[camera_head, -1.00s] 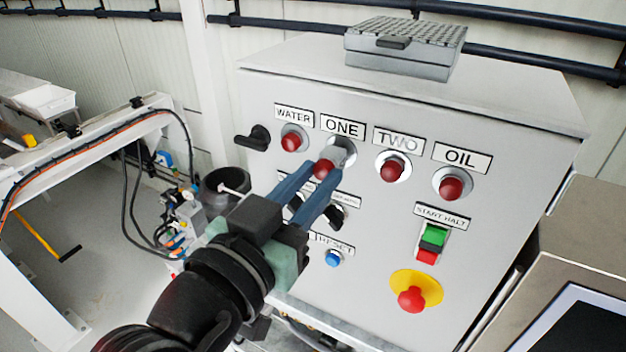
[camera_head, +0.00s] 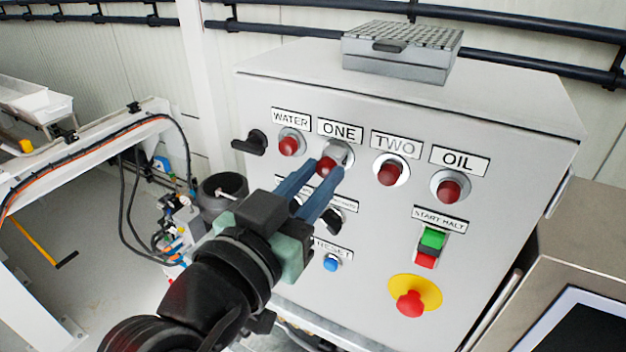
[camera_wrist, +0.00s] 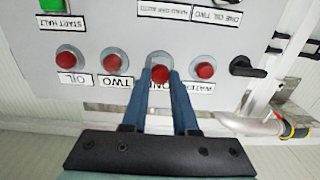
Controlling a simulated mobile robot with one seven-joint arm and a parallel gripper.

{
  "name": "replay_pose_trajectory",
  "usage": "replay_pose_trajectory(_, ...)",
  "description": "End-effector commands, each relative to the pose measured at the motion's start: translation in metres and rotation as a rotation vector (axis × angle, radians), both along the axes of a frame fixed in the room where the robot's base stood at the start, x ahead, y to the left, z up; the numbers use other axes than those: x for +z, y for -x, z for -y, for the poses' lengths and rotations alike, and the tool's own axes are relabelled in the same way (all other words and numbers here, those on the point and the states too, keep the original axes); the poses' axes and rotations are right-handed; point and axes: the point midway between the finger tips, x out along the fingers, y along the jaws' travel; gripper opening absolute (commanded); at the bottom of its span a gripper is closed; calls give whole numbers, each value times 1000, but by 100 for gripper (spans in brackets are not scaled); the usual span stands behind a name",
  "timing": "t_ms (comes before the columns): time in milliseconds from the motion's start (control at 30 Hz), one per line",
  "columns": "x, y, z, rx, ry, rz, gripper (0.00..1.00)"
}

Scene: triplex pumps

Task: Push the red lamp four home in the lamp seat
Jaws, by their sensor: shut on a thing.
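A red lamp (camera_head: 326,167) is held between the blue fingertips of my gripper (camera_head: 328,174), in front of the seat under the ONE label. In the wrist view, the red lamp (camera_wrist: 160,74) shows at the tips of my gripper (camera_wrist: 163,78). The lamp seat (camera_head: 343,153) shows as a pale metal ring on the panel, partly hidden by the lamp. Whether the lamp touches the seat or stands a little off it, I cannot tell. My fingers reach up to it from the lower left.
Red lamps sit under WATER (camera_head: 289,146), TWO (camera_head: 389,173) and OIL (camera_head: 448,191) on the grey panel (camera_head: 370,260). A black handle (camera_head: 250,143) sticks out at the left. Below are a selector knob, a blue button (camera_head: 331,263), a green-red switch and an emergency stop (camera_head: 409,302).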

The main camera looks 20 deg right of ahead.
Motion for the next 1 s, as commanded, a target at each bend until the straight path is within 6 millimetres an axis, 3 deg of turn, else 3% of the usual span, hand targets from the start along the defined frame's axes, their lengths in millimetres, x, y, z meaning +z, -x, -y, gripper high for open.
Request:
replay_pose_trajectory(867, 0, -14, 18, 0, 0, 0, 0)
replay_pose_trajectory(900, 0, -14, 18, 0, -1, -1, 31)
replay_pose_trajectory(1000, 0, -14, 18, 0, 0, 0, 49)
